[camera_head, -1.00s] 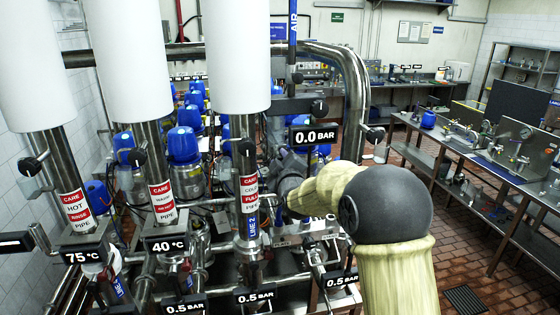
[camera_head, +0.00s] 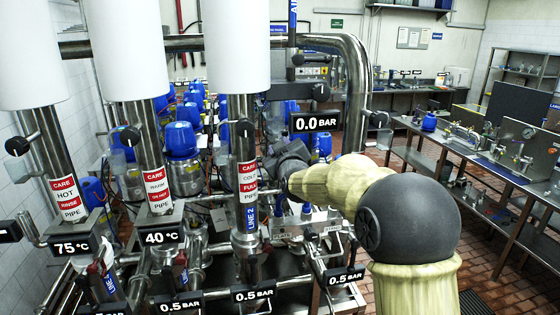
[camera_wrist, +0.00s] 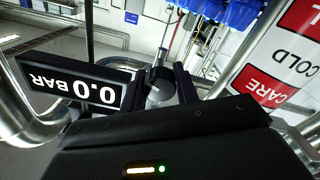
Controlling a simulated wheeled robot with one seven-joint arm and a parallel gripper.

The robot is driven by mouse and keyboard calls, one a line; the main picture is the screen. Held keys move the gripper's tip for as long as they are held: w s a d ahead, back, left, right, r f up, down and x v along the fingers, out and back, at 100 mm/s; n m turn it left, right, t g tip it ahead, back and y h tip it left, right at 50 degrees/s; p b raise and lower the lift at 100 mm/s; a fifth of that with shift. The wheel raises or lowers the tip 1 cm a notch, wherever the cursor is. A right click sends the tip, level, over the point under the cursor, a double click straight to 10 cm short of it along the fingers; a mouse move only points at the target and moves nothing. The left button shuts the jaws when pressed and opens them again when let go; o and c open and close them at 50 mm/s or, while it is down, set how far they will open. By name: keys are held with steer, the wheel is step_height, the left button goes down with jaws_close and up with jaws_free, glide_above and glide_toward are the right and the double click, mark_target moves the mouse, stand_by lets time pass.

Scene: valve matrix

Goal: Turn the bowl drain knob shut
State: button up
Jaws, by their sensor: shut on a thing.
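In the head view my pale arm reaches left toward the pipework beside the LINE 2 pipe. The fingers and the knob cannot be made out there.
A 0.0 BAR display (camera_head: 316,122) hangs above my forearm and shows close to the gripper in the wrist view (camera_wrist: 78,84). The cold pipe (camera_head: 246,170) stands left of my arm. A 0.5 BAR display (camera_head: 343,275) is below. Workbenches (camera_head: 470,160) line the right.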

steer(key=m+b, duration=0.3)
steer(key=b, duration=0.1)
steer(key=shift+f+m, duration=0.35)
steer(key=shift+m, duration=0.05)
steer(key=m+b, duration=0.3)
steer(key=shift+m+b, duration=0.3)
steer(key=shift+b, duration=0.05)
steer(key=m+b, duration=0.2)
steer(key=m, duration=0.1)
steer(key=shift+r+m, duration=0.15)
steer(key=shift+m, duration=0.15)
steer(key=shift+r+m+b, duration=0.1)
steer(key=shift+m+b, duration=0.45)
steer(key=shift+m, duration=0.75)
steer(key=o, duration=1)
steer(key=shift+s, duration=0.1)
